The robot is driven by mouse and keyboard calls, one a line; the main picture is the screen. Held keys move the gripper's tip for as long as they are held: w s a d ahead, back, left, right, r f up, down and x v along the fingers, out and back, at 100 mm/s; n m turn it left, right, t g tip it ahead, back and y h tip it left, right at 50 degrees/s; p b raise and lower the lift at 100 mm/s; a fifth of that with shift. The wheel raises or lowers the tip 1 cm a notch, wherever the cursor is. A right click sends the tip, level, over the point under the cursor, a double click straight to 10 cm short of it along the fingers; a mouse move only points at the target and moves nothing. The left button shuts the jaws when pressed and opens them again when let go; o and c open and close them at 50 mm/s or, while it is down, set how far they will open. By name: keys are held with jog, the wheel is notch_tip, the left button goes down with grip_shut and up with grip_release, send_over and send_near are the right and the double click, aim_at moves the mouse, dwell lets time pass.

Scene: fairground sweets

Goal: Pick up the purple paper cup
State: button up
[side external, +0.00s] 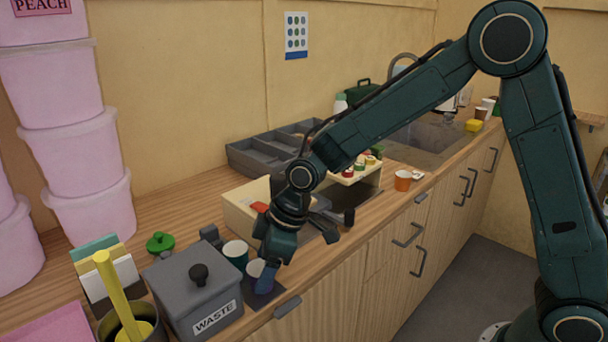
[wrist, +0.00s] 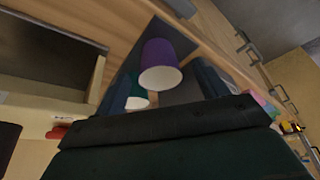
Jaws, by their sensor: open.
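The purple paper cup (wrist: 160,58) shows in the wrist view with its pale open end facing the camera. In the side view only the pale mouth of this cup (side external: 255,267) shows clearly; a finger hides much of its wall. It stands upright on a dark mat. A dark green paper cup (side external: 235,253) stands close behind it, and part of it shows in the wrist view (wrist: 137,99). My gripper (side external: 298,258) is open, pointing down, with one finger beside the purple cup in the side view. Nothing is held. I cannot tell if the finger touches the cup.
A grey waste bin (side external: 193,290) stands left of the cups. A pale open box (side external: 238,212) and a grey divided tray (side external: 250,160) lie behind my gripper. An orange cup (side external: 403,181) stands farther right. The counter's front edge is close to the purple cup.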

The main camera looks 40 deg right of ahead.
jog(key=shift+x, duration=1.35)
jog(key=c, duration=1)
